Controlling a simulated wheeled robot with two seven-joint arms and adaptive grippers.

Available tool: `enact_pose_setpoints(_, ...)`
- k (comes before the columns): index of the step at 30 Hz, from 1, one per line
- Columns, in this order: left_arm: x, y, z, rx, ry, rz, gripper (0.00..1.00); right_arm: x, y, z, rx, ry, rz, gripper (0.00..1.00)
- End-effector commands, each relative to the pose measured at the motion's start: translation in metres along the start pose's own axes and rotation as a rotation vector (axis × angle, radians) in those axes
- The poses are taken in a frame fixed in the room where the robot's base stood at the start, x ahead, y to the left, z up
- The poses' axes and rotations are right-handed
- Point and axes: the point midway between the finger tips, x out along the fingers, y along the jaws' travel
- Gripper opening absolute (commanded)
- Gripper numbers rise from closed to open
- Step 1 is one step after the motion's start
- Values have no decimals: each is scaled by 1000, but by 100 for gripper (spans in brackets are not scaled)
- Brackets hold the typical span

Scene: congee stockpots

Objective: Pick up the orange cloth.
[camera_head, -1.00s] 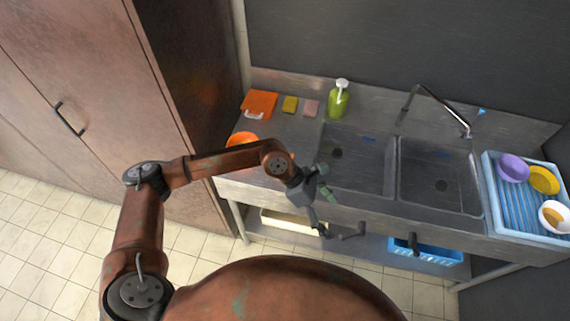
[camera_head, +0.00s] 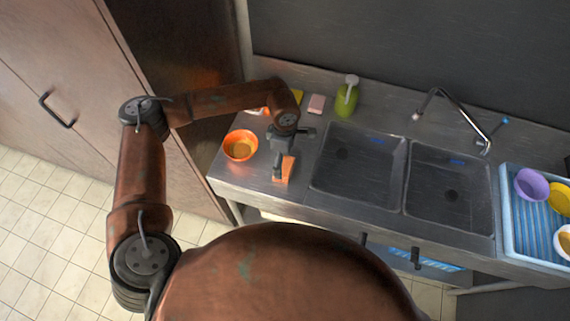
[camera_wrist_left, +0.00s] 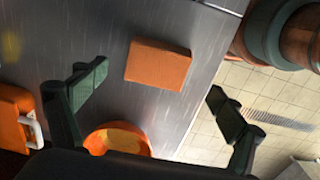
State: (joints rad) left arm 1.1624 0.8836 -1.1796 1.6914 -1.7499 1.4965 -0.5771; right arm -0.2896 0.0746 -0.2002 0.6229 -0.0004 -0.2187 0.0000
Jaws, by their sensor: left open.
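The orange cloth (camera_head: 284,169) lies on the steel counter left of the sinks, near its front edge, partly hidden by my gripper. In the left wrist view the cloth (camera_wrist_left: 158,65) is a flat, folded orange block. My left gripper (camera_head: 283,158) is over the cloth with its fingers pointing down. In the wrist view its fingers (camera_wrist_left: 160,82) are wide apart, the cloth showing between and beyond them, with nothing held. I cannot tell the exact height. My right gripper is in no view.
An orange bowl (camera_head: 240,145) stands left of the cloth. An orange item with a white handle (camera_wrist_left: 15,118) lies behind, mostly hidden by my arm in the head view. A pink sponge (camera_head: 317,103) and a green soap bottle (camera_head: 346,99) stand at the back. The sink (camera_head: 358,170) is to the right.

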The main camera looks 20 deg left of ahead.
Motion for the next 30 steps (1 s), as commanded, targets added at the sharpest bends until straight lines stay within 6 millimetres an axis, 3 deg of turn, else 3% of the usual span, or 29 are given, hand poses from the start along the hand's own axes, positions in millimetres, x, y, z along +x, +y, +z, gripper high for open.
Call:
enact_pose_setpoints(3, 9, 0, 0, -1, -1, -1, 89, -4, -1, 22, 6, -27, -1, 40)
enact_pose_setpoints(7, 20, 0, -1, -1, -1, -2, 89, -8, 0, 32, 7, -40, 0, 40)
enact_pose_setpoints(15, 56, 2, -2, -1, -3, -1, 89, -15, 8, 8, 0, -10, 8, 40)
enact_pose_setpoints(22, 59, 2, -2, 0, -2, 0, 88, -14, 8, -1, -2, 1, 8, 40)
enact_pose_setpoints(30, 59, 2, -2, 0, -2, 0, 70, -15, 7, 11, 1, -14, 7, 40)
